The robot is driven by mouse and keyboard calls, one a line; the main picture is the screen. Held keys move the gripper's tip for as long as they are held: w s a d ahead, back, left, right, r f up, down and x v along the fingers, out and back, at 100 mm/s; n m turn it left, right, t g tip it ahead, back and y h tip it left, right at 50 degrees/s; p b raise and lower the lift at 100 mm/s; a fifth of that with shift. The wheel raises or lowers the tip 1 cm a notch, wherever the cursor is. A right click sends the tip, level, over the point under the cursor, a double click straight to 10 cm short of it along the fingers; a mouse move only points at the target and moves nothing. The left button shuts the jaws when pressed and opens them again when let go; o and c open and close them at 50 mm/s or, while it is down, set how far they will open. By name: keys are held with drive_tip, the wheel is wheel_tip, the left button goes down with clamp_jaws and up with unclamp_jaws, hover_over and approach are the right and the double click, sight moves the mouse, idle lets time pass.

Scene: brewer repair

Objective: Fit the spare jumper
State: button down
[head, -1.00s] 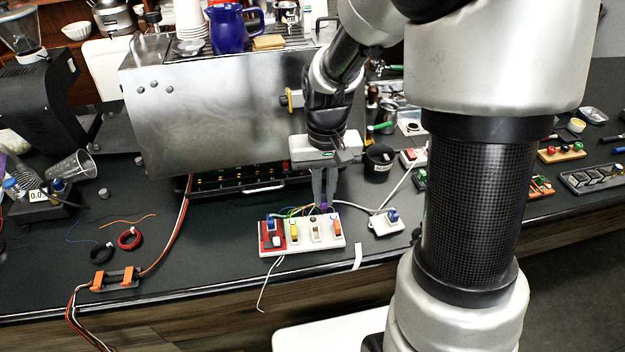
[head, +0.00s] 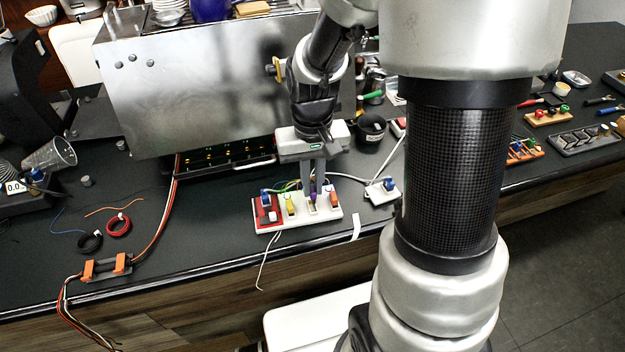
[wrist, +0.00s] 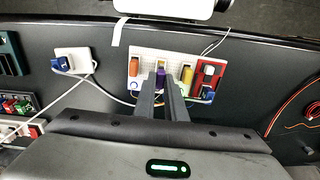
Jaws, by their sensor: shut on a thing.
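The purple jumper (head: 313,198) is between the fingertips of my gripper (head: 313,190), which is shut on it and points down. The jumper is over the third position of the white board (head: 275,225), between a yellow jumper (head: 291,205) and an orange jumper (head: 334,199). I cannot tell whether it is seated or just above. In the wrist view, the purple jumper (wrist: 161,77) shows at the fingertips (wrist: 162,84), with the orange jumper on its left and the yellow one on its right. The fingers hide part of the board.
A red block with a blue plug (head: 266,201) is at the board's left end. A white box with a blue plug (head: 383,191) stands to the right, with cables behind. The brewer's metal body (head: 200,90) stands behind.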

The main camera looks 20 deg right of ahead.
sight(312, 188)
drive_tip(key=shift+f+b, duration=0.4)
drive_tip(key=shift+f, duration=0.5)
drive_tip(key=shift+f+b, duration=0.55)
drive_tip(key=shift+f, duration=0.2)
idle(1.0)
idle(0.5)
drive_tip(key=c, duration=1.7)
unclamp_jaws()
drive_tip(key=shift+c, duration=0.2)
drive_tip(key=shift+r, duration=0.1)
wheel_tip(312, 188, up, 17)
drive_tip(key=p, duration=0.2)
drive_tip(key=shift+r, duration=0.15)
drive_tip(key=s+r+t+p, duration=0.4)
drive_tip(key=s+r+t, duration=0.1)
drive_tip(key=s+r, duration=0.4)
drive_tip(key=s, duration=0.2)
drive_tip(key=shift+s+n+t, duration=0.3)
drive_tip(key=shift+s, duration=0.1)
